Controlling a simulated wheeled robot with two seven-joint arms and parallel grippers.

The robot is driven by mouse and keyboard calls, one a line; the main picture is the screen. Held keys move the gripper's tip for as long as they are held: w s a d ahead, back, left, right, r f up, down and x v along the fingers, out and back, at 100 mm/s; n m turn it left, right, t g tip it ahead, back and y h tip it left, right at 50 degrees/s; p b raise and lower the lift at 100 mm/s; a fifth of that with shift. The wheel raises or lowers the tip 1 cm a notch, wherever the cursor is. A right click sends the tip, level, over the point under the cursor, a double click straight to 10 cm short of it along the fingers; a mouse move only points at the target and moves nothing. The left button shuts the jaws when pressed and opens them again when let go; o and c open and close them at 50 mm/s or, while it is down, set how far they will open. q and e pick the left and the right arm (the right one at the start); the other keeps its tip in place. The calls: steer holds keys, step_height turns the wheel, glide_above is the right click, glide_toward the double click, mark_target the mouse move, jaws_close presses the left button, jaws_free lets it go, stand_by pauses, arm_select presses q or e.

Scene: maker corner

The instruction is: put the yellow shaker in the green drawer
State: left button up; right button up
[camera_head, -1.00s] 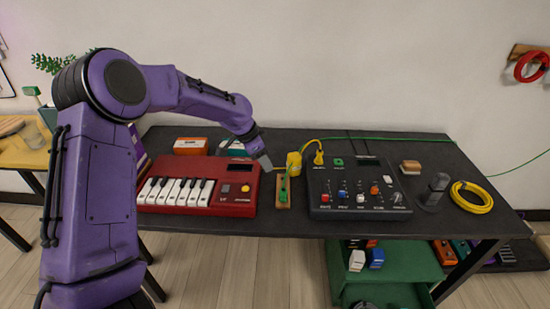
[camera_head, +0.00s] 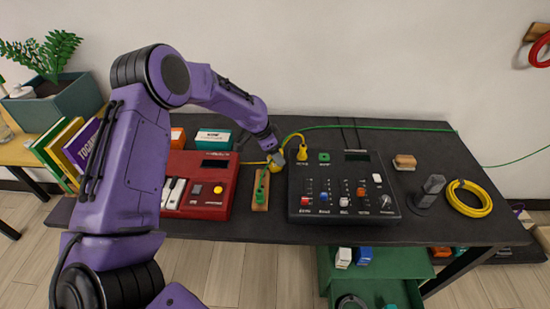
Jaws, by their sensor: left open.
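The yellow shaker (camera_head: 271,160) stands on the dark table between the red keyboard and the black mixer, mostly hidden behind my left gripper. My left gripper (camera_head: 276,161) is open and down at the shaker; I cannot tell whether its fingers touch it. The green drawer (camera_head: 375,291) is below the table, under the mixer, and stands pulled out, with a dark round thing and a small green thing in it. My right gripper is not in view.
The black mixer (camera_head: 342,190) and red keyboard (camera_head: 212,190) flank a wooden strip with a green part (camera_head: 261,190). A yellow plug (camera_head: 302,153) with its cable is close to my gripper. A yellow cable coil (camera_head: 469,199) lies at the right.

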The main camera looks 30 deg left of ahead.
arm_select(q)
steer(key=shift+w+d+f, duration=0.15)
steer(key=shift+w+f, duration=0.5)
steer(key=shift+f, duration=0.35)
steer(key=shift+s+r, duration=0.3)
steer(key=shift+s, duration=0.05)
steer(key=shift+c, duration=0.3)
steer(key=c, duration=0.8)
